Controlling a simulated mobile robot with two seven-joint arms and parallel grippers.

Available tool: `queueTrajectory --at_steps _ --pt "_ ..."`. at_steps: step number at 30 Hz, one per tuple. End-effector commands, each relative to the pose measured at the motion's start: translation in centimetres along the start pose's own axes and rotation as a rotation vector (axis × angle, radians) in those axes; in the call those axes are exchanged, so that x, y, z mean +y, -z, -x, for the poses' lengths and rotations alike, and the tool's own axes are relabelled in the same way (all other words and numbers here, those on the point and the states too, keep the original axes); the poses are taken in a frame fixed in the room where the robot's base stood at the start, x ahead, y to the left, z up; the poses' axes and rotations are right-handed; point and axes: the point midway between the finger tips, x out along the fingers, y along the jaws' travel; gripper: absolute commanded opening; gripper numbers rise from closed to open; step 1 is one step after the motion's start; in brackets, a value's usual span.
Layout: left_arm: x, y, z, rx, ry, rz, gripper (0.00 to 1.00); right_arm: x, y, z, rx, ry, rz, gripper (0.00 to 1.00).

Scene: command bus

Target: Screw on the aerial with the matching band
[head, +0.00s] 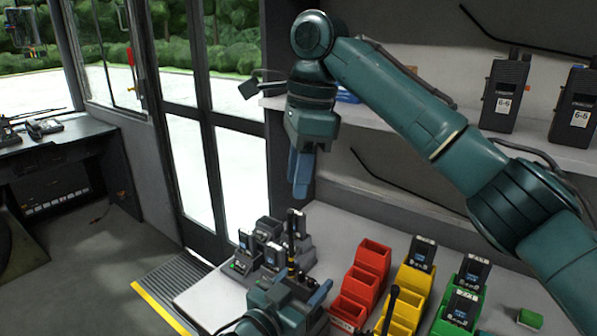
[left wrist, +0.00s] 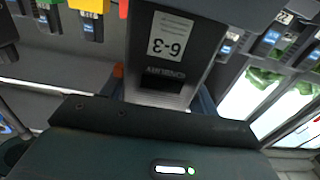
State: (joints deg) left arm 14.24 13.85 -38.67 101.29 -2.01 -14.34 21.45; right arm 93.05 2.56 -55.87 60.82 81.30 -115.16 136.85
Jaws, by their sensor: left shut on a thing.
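My left gripper (head: 300,285) is low in the head view, over the near part of the counter. In the left wrist view it is shut on a dark radio (left wrist: 182,48) with a white label, which shows at an odd angle. A thin dark upright stick (head: 291,243), perhaps an aerial, stands by the left gripper with a yellowish patch low on it; whether it is fixed to the held radio I cannot tell. My right gripper (head: 300,175) hangs pointing down above the counter, apart from everything; its fingers are seen edge-on with nothing visible in them.
Red bins (head: 366,272), yellow bins (head: 408,298) and green bins (head: 452,318) stand in stepped rows; small radios stand in yellow and green ones. Several dark devices (head: 262,240) stand left of them. Radios labelled 6-5 (head: 505,95) stand on the shelf (head: 470,140). Open floor lies left.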

Motion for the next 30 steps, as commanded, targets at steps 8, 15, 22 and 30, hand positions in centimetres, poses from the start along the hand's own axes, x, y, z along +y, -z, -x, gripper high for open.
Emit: queueTrajectory --at_steps 8,15,22,30 --pt "0.3 -0.1 0.0 -0.002 -0.005 0.008 0.75 0.0 0.0 0.0 0.000 0.000 0.000 0.35" --pt "0.1 -0.1 0.0 -0.001 -0.002 0.003 0.86 0.0 0.0 -0.1 0.000 0.000 0.000 0.35" --pt "0.0 -0.1 0.7 -0.001 -0.001 0.002 0.86 0.0 0.0 -0.1 0.000 0.000 0.000 0.35" --pt "0.1 -0.2 6.0 -0.004 -0.002 0.003 0.86 0.0 0.1 -0.4 0.000 0.000 0.000 0.35"
